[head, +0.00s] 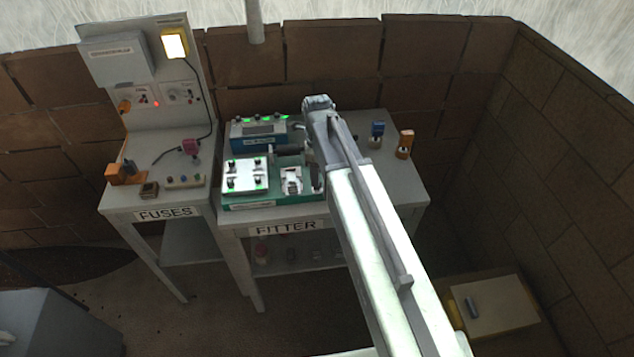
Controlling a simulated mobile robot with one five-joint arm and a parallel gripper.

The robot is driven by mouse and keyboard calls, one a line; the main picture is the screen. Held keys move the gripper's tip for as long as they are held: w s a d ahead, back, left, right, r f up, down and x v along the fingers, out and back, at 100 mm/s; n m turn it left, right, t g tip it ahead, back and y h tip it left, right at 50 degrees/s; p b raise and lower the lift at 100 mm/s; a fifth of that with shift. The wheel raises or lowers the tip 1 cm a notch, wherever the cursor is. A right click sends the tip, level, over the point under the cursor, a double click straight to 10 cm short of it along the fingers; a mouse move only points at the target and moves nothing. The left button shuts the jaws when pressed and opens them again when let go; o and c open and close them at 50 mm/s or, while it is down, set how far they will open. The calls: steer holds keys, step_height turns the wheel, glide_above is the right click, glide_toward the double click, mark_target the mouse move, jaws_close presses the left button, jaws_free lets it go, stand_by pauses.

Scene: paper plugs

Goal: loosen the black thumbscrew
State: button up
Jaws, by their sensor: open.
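A silver plate (245,166) sits on a green base (275,197) on the bench marked FITTER. Small black thumbscrews (231,183) stand near the plate's corners, with green lights beside them. I cannot tell from this view which of them is loose or tight. My gripper (311,165) hangs below the end of my arm, right of the plate and close to the base. It is open and appears empty; its fingertips are small and partly hidden by my arm. No contact with a thumbscrew shows.
A blue box (257,132) with green lights stands behind the plate. Blue (377,130) and orange (404,144) items stand at the bench's right. The FUSES bench (165,199) adjoins on the left.

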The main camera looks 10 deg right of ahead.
steer(key=shift+m, duration=0.9)
steer(key=shift+f, duration=0.1)
steer(key=shift+f+b, duration=2)
steer(key=shift+b, duration=0.05)
steer(key=shift+r, duration=0.1)
jaws_close()
